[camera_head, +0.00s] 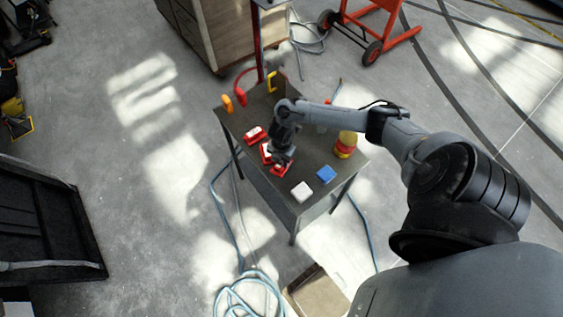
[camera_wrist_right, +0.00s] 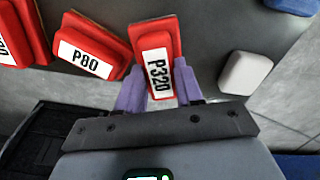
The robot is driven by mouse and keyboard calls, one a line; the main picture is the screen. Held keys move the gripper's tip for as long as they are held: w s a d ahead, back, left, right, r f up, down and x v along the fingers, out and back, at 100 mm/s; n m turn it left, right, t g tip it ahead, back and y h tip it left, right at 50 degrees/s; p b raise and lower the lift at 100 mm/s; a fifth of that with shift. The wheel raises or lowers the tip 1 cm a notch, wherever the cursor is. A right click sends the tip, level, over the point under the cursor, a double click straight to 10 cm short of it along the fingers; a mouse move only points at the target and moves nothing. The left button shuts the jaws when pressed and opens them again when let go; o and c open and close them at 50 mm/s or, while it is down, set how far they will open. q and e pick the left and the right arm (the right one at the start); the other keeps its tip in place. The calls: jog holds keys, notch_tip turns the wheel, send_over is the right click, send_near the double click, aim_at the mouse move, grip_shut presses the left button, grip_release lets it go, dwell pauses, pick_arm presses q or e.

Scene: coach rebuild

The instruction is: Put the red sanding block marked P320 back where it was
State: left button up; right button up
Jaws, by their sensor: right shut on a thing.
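The red sanding block marked P320 (camera_wrist_right: 153,32) stands between the purple fingers of my right gripper (camera_wrist_right: 158,92), which is shut on it. In the head view this block (camera_head: 279,170) shows just under my right gripper (camera_head: 281,163), near the front edge of the grey table (camera_head: 312,153). I cannot tell whether it touches the tabletop. A red block marked P80 (camera_wrist_right: 92,48) lies left of it in the wrist view, close but apart. Another red block (camera_wrist_right: 22,30) is cut off at the left edge. My left gripper is not in view.
A white block (camera_head: 301,192) and a blue block (camera_head: 326,174) lie at the table's front right. A yellow and red container (camera_head: 345,145) stands at the right edge. Orange and yellow items (camera_head: 227,103) are at the back. A hose (camera_head: 250,291) lies on the floor.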

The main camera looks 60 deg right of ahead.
jog(key=shift+f, duration=0.9)
jog(key=o, duration=0.9)
jog(key=shift+f, duration=0.1)
jog(key=shift+o, duration=0.2)
